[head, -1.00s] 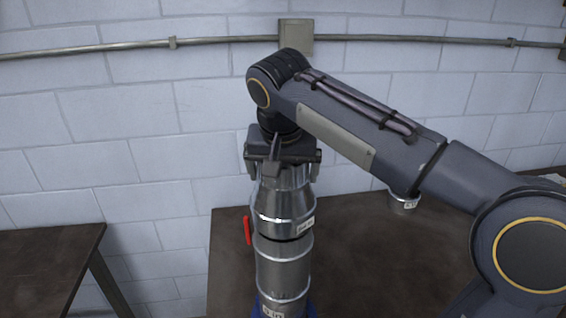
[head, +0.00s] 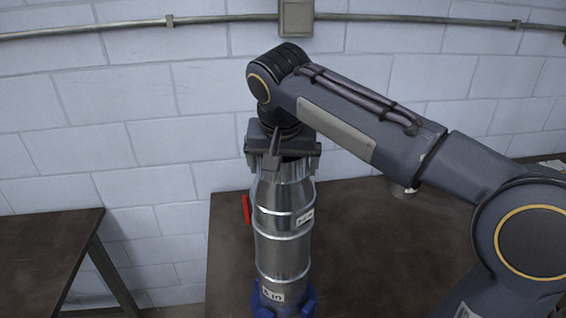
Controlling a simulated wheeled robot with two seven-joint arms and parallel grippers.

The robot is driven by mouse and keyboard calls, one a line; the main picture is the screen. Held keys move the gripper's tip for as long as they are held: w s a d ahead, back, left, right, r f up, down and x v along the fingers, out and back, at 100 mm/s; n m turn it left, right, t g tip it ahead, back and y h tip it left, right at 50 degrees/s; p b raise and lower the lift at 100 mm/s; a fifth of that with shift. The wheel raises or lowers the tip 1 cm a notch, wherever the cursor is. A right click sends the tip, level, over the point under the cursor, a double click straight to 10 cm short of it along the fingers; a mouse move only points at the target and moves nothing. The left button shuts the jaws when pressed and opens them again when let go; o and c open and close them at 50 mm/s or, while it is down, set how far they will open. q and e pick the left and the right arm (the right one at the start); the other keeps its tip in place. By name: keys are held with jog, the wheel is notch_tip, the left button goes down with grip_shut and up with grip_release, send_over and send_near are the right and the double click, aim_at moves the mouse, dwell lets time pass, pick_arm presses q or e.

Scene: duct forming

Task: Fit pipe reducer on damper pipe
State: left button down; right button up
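The silver damper pipe (head: 284,256) stands upright on the dark table in a blue holder (head: 311,300), with a red handle (head: 246,208) at its left side. The silver pipe reducer (head: 284,208), narrow end up and with a white label, sits on top of the pipe in line with it. No clear gap shows between them. My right gripper (head: 284,172) points down over the reducer's narrow top, its fingers on either side of it. It looks shut on the reducer; the inner contact is partly hidden. My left gripper is not in view.
Another small metal piece (head: 403,189) stands on the table (head: 370,245) behind my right arm, mostly hidden. A second dark table (head: 45,255) stands at the left, across a gap. A block wall with a conduit (head: 400,18) is behind.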

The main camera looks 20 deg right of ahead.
jog(key=o, duration=0.7)
jog(key=shift+o, duration=0.2)
jog(key=v, duration=0.8)
jog(key=shift+s+f, duration=0.1)
jog(key=shift+f, duration=0.05)
